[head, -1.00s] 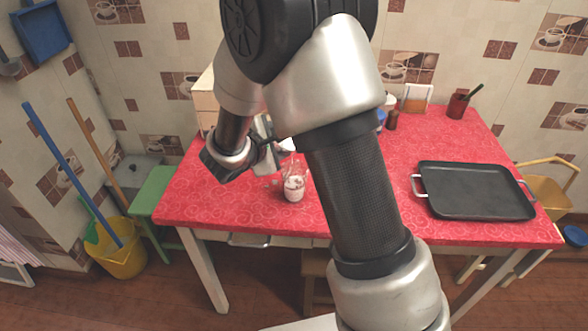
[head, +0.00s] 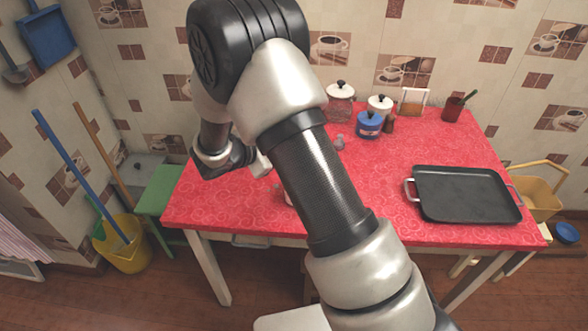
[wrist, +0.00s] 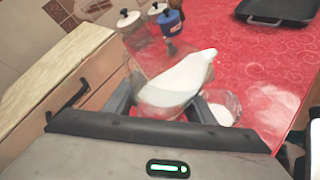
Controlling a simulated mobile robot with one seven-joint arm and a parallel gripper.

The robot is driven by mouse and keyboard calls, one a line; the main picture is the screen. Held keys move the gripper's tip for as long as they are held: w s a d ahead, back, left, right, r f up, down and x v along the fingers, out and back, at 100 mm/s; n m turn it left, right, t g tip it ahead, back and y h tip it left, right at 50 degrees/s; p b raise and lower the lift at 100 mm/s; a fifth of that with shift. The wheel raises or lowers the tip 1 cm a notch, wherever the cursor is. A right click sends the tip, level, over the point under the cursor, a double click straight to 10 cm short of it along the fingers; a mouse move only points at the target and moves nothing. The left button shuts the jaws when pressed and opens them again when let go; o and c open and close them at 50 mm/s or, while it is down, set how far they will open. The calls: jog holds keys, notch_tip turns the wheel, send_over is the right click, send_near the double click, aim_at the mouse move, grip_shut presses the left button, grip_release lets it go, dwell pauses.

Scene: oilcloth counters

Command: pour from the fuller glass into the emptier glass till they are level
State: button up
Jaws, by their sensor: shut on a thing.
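My gripper (wrist: 163,104) is shut on a clear glass (wrist: 158,96), held between its fingers in the wrist view. This held glass is tilted strongly to the right, and its white liquid (wrist: 190,72) reaches up towards its right end. The other glass (wrist: 226,104) stands on the red table just right of the right finger, partly hidden by it, with white in it. I cannot tell its level or see a stream between the glasses. In the head view my arm hides the held glass and most of the standing glass (head: 288,197).
A wooden drawer box (wrist: 65,85) is close on the left in the wrist view. Lidded jars (head: 340,105), a blue pot (head: 368,126) and a small grey thing (head: 339,142) stand towards the back. A black tray (head: 465,195) lies at the right. The table's middle is clear.

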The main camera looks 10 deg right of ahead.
jog(key=shift+w+a+f+n+g+h+p, duration=0.5)
jog(key=shift+w+n+g+h+p, duration=0.1)
jog(key=shift+n, duration=0.3)
dwell(1.4)
jog(key=f+b, duration=0.1)
jog(key=f, duration=0.2)
jog(key=f+n+b, duration=0.1)
jog(key=f+b, duration=0.1)
jog(key=w+f+n+h+b, duration=0.1)
jog(key=f, duration=0.2)
jog(key=shift+a+f+g+b, duration=0.3)
jog(key=shift+a+g+b, duration=0.05)
jog(key=shift+g+b, duration=0.05)
